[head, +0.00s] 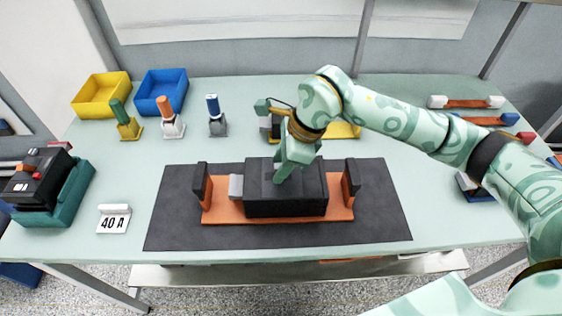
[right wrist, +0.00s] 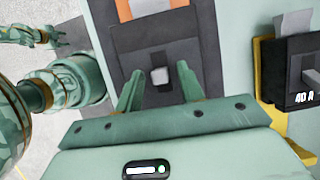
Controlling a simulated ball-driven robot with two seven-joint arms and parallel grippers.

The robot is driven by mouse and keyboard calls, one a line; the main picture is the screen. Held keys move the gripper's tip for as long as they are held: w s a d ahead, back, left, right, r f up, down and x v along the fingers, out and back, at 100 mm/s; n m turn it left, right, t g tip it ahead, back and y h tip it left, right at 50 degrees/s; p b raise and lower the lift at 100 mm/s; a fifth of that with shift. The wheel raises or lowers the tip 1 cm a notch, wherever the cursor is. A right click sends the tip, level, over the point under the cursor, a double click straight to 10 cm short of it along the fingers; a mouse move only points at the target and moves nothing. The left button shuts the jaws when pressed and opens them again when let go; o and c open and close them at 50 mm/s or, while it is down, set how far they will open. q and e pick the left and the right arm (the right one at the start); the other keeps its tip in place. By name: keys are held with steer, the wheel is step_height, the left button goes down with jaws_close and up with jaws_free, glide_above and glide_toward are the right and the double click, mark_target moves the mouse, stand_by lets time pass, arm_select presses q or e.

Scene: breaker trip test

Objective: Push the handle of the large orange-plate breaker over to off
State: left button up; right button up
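The large breaker (head: 260,205) is a black block on an orange plate (head: 345,211), on a dark mat, with a grey piece at its left end. My right gripper (head: 282,176) is over its top, pointing down. In the right wrist view the breaker's handle (right wrist: 160,76) is a small pale grey block in a dark slot. The two fingers of the right gripper (right wrist: 159,70) stand apart, one on each side of the handle. I see a gap on both sides; contact is not clear. In the head view the gripper hides the handle.
A yellow-plate breaker (head: 345,130) stands behind, partly hidden by my right arm; it is close in the right wrist view (right wrist: 298,70). Dark posts (head: 200,180) rise at the plate's ends. A 40 A card (head: 113,219) and a black-and-teal device (head: 50,185) are left. Yellow and blue bins (head: 162,88) are behind.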

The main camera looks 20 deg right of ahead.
mark_target(295, 176)
jaws_close()
arm_select(q)
steer(key=shift+s, duration=0.1)
